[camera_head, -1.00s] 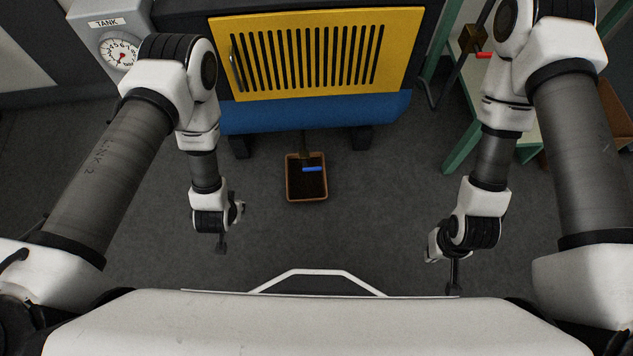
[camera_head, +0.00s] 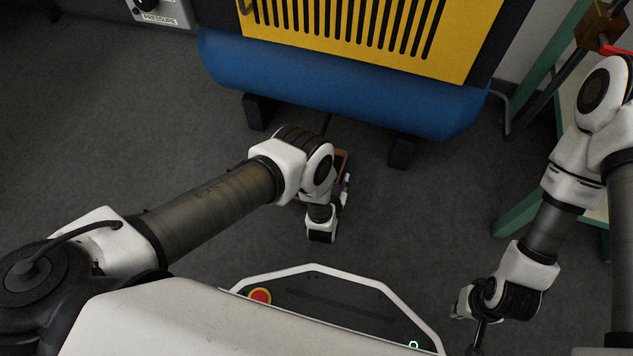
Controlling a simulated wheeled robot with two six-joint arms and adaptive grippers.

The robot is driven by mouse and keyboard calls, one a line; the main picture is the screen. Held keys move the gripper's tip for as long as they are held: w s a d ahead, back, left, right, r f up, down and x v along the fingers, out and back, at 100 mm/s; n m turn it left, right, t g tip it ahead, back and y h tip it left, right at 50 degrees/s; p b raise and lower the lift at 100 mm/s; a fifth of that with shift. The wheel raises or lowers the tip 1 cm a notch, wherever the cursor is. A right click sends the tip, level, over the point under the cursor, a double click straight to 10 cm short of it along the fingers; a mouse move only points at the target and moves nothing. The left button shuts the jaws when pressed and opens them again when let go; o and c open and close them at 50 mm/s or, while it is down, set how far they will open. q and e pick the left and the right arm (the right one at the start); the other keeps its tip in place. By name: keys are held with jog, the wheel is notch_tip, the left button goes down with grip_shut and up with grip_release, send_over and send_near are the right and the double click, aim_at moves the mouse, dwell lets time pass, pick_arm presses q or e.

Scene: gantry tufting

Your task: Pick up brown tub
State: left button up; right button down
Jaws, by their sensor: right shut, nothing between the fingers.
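The brown tub (camera_head: 342,160) is on the grey floor in front of the blue tank. My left arm hides most of it, and only a bit of its brown rim shows beside the wrist. My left gripper (camera_head: 343,188) is at the near right side of the tub, small and partly covered by my own wrist. I cannot tell whether its fingers are open or touch the tub. My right gripper (camera_head: 478,338) is shut and empty, pointing down at the lower right, well away from the tub.
A blue tank (camera_head: 330,85) on dark feet stands behind the tub, under a yellow slatted panel (camera_head: 350,25). A green-framed stand (camera_head: 520,213) is at the right. The floor to the left and between the arms is clear.

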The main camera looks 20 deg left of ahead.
pick_arm(q)
jog(key=shift+x, duration=1.15)
grip_shut()
